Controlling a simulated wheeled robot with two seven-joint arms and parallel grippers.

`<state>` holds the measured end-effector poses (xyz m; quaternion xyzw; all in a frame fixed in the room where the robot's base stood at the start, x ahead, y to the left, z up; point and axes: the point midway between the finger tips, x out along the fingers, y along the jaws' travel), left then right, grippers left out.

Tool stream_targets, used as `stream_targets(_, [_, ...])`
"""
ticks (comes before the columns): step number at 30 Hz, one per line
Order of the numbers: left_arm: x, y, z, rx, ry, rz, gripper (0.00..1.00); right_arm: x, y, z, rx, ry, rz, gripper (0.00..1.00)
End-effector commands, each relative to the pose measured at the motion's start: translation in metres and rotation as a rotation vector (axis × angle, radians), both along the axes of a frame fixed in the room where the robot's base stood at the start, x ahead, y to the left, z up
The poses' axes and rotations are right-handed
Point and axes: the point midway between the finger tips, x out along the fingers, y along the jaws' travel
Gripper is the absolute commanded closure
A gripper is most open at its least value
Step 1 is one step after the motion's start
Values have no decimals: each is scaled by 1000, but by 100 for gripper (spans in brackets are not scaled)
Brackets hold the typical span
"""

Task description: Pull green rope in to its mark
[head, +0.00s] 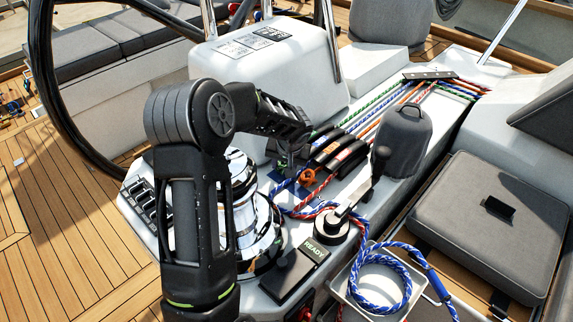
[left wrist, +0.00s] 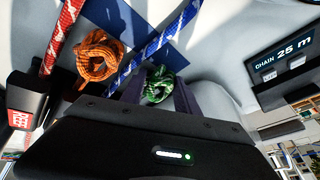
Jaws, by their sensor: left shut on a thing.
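The green rope (head: 372,107) runs along the white console top from the deck organiser at the back towards the black clutches. Its knotted green end (left wrist: 157,84) shows in the left wrist view between my gripper's two fingers. My left gripper (head: 288,168) is beside the near end of the clutches, its fingers pointing down. In the left wrist view my left gripper (left wrist: 157,92) is shut on the green knot. The arm and gripper hide the green end in the head view. I cannot make out a mark on the green rope. My right gripper is not in view.
An orange knot (left wrist: 97,57) sits close beside the green one. A red rope (left wrist: 64,32) and a blue rope (left wrist: 150,48) pass nearby. A chrome winch (head: 262,220) stands behind my arm.

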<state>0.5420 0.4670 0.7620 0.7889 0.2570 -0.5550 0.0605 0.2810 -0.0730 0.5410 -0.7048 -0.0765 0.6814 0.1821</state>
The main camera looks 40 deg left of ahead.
Motion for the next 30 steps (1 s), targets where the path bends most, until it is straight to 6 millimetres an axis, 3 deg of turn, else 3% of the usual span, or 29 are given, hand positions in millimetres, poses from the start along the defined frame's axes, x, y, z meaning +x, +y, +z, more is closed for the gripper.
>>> stream_targets(3, [-26,3,-7,3,4,2,100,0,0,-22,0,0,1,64])
stream_targets(9, [-61,6,-4,2,7,4,100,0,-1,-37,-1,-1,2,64])
stream_targets(19, [-66,6,-2,-1,10,5,100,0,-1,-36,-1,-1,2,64])
stream_targets(20, [-66,6,-2,0,11,5,61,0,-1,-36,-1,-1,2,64])
stream_targets(27, [-65,6,-2,0,8,3,42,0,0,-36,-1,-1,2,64])
stream_targets(30, [-64,6,-2,0,6,2,41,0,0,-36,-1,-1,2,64])
